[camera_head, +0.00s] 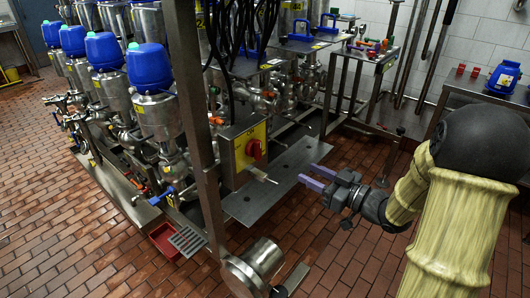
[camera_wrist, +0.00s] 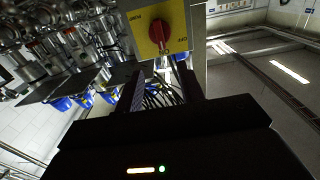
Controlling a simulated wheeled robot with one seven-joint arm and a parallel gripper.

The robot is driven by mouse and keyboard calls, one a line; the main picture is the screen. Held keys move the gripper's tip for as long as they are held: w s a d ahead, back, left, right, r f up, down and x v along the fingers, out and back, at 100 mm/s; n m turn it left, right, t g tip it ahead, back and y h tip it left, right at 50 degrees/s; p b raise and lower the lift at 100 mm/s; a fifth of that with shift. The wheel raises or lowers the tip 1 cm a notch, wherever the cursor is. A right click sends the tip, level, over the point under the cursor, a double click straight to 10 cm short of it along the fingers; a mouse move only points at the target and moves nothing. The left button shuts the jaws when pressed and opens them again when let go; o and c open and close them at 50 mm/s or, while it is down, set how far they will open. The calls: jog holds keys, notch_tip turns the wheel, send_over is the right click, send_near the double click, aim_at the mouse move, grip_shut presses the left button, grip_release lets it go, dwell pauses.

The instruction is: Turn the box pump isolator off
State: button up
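The box pump isolator is a red knob (camera_head: 254,149) on a yellow plate (camera_head: 240,150), on the side of a grey metal box. In the wrist view the red knob (camera_wrist: 158,33) stands at the top middle on the yellow plate (camera_wrist: 143,30), its long side roughly upright in the picture. In the wrist view the two dark fingers (camera_wrist: 158,72) point towards the box.
A small white-tipped handle (camera_head: 262,175) sticks out below the knob. A metal plate (camera_head: 280,180) lies low beneath the box. A steel post (camera_head: 193,110) stands left of it. Blue-capped valves (camera_head: 150,66) fill the left. The brick floor (camera_head: 330,240) around my gripper is clear.

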aim_at(261, 150)
jog(key=x, duration=1.6)
grip_shut()
